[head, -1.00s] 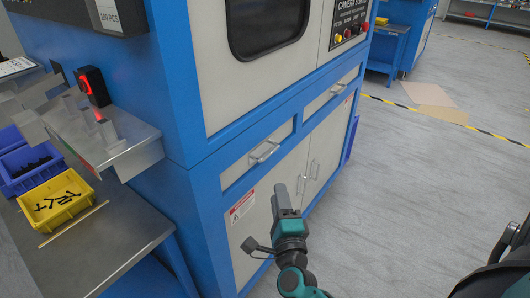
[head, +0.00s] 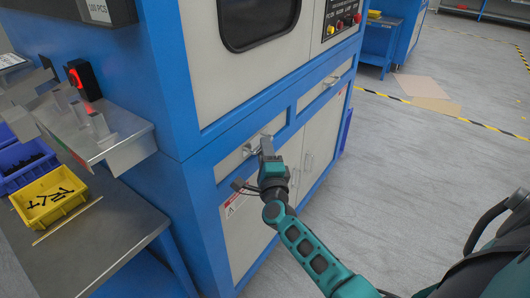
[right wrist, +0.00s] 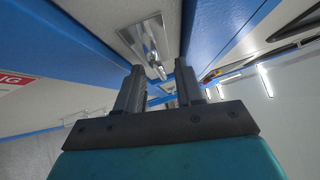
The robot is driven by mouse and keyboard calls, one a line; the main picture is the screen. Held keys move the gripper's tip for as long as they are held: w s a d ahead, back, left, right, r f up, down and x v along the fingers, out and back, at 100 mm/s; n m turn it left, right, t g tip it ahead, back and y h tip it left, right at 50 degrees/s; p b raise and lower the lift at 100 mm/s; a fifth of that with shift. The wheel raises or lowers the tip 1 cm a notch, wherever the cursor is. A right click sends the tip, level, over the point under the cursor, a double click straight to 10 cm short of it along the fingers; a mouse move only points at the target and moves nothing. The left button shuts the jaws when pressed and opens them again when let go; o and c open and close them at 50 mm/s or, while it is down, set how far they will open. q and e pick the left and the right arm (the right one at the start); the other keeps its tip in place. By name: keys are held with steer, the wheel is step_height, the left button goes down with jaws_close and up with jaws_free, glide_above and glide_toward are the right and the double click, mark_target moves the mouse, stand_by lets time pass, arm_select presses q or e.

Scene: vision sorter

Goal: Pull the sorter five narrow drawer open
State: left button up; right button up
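The blue and off-white sorter cabinet (head: 180,120) has two drawer fronts in one row. The nearer drawer (head: 228,165) looks flush with the cabinet, and its metal handle (head: 250,149) is partly covered by my gripper. My right gripper (head: 267,146) is at this handle, fingers pointing toward the drawer front. In the right wrist view, the two fingers (right wrist: 160,84) are apart with a gap between them. The handle (right wrist: 157,62) shows just beyond the fingertips, roughly in line with the gap; I cannot tell whether they touch. My left gripper is not in view.
The farther drawer's handle (head: 331,82) is on the right. Cabinet doors (head: 310,150) are below. A steel table (head: 110,228) with a yellow bin (head: 48,212) and a blue bin (head: 22,178) stands at left.

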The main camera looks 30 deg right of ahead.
jaws_close()
stand_by(1.4)
